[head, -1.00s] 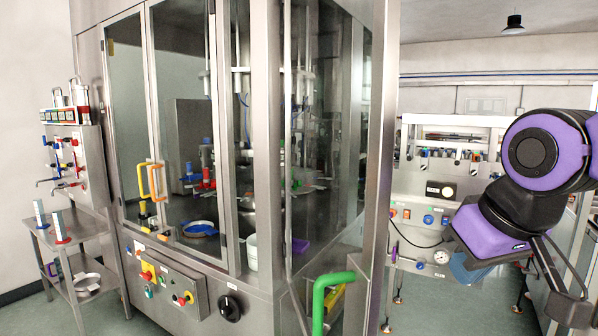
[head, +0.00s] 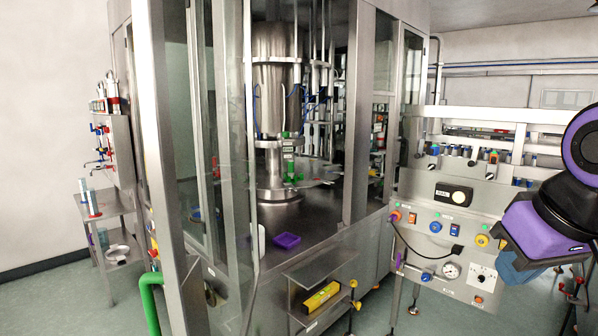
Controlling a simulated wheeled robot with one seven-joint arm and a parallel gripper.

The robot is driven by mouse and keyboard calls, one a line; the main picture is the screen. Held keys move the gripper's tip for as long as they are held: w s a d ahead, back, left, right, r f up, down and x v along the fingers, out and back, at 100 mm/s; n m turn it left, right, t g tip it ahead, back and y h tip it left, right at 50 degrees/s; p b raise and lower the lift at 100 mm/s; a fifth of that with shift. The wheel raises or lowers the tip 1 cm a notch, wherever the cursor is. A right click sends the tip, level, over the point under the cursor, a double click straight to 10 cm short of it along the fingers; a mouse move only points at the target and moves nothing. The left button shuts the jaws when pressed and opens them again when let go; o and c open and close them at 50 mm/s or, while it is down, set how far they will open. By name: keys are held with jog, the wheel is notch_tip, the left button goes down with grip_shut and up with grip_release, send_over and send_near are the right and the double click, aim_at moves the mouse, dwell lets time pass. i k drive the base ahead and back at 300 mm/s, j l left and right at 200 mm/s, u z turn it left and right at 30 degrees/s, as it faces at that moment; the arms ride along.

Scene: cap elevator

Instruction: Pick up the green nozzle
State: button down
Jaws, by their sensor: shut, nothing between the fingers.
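Small green parts (head: 291,178) sit low on the steel column inside the glass-walled machine, in the head view. One of them may be the green nozzle, but they are too small to make out its shape. Another green piece (head: 287,135) shows higher on the same column. My arm shows at the right edge in purple and black, outside the machine and well apart from these parts. My gripper's fingers do not show in this view.
The machine has steel posts, glass panels and a green door handle (head: 150,300). A purple tray (head: 287,240) lies on its deck, and a yellow box (head: 321,297) on a shelf below. A control panel (head: 440,222) stands at right. Floor is clear at lower left.

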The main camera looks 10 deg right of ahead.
aim_at(290, 173)
jog(key=i+l+u, duration=0.1)
jog(key=i+l, duration=0.3)
jog(key=i+l+u, duration=0.1)
jog(key=i+l, duration=0.25)
jog(key=l, duration=0.15)
jog(key=i+u, duration=0.1)
jog(key=i, duration=0.7)
jog(key=i+l+u, duration=0.6)
jog(key=i+l, duration=0.2)
jog(key=i+l+u, duration=0.35)
jog(key=l, duration=0.25)
